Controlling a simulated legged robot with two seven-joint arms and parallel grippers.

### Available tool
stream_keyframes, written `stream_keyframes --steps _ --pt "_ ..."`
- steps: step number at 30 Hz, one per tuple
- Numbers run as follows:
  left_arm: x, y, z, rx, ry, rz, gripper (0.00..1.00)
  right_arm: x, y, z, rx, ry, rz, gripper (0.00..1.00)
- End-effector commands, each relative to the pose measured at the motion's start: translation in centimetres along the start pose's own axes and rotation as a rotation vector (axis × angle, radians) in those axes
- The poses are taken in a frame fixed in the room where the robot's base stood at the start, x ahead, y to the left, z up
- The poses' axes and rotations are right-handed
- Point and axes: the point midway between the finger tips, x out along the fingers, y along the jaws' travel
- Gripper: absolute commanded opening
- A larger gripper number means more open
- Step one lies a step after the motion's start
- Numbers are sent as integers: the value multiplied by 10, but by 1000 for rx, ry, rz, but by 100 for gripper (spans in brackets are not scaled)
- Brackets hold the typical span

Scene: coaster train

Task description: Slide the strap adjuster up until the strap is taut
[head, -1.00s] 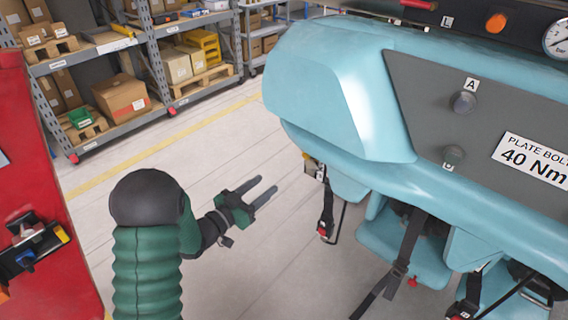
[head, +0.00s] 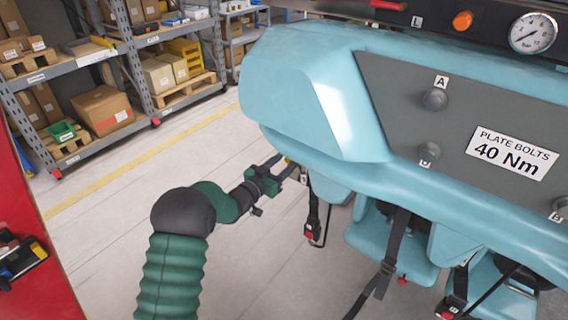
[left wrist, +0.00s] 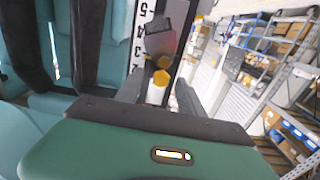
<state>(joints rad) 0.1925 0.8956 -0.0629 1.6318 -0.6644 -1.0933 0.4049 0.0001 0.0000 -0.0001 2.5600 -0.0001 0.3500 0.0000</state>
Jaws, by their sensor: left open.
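My left gripper (head: 286,170) is open under the near left end of the teal train body, its fingertips partly hidden by the body's edge. In the left wrist view, its dark fingers (left wrist: 160,92) stand either side of a dark strap with yellow pieces (left wrist: 161,63). A dark grey block (left wrist: 160,38), perhaps the strap adjuster, sits on it beyond the fingers. A white numbered scale (left wrist: 143,25) runs beside it. In the head view, a black strap with a red-ended buckle (head: 309,234) hangs just right of the gripper. I cannot tell whether the fingers touch the strap. My right gripper is out of view.
The teal train body (head: 290,95) overhangs the gripper. Another black strap (head: 399,235) hangs further right, in front of teal seats (head: 375,243). Shelves with boxes (head: 103,110) stand behind at the left, and a red cabinet (head: 45,260) is at the left edge. The floor between is clear.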

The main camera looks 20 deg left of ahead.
Motion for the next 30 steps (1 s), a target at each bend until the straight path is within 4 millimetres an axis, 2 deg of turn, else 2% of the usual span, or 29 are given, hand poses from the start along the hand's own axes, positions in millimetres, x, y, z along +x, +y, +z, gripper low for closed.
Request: stream_keyframes --steps 2,12,19,26,30 --pt "0 0 0 0 0 0 44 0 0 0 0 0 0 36" --pt "-1 -1 0 0 0 -1 0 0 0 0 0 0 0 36" --pt "-1 -1 -1 1 0 -2 0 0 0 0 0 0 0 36" --pt "-1 -2 -30 2 4 -3 0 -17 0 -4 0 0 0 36" --pt "-1 -2 -30 1 4 -2 0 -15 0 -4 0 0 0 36"
